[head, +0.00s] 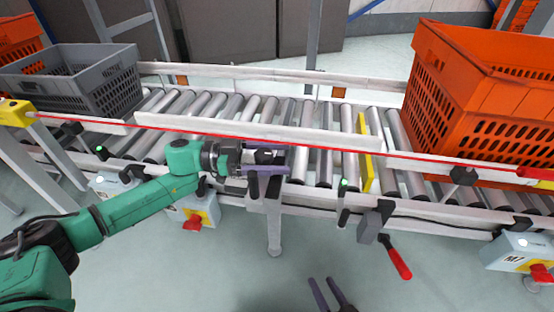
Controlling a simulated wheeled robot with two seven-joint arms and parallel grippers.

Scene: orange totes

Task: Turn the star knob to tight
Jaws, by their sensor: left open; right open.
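My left gripper (284,158) reaches in from the left at the conveyor's near side rail, with its fingers pointing right. Its fingers are apart, and a dark shape (266,156) shows between them. It may be the star knob, but the gripper covers most of it and I cannot tell its setting or whether the fingers touch it. Similar black knobs sit on the near rail at the right (463,175) and at the left (74,128). My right gripper (332,294) is open and empty at the bottom edge, low in front of the conveyor.
The roller conveyor (215,106) runs across the view, with a red line along its near side. An orange tote (478,95) stands at right, a grey crate (100,92) at left. A red-handled lever (398,262) juts out front. The floor in front is clear.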

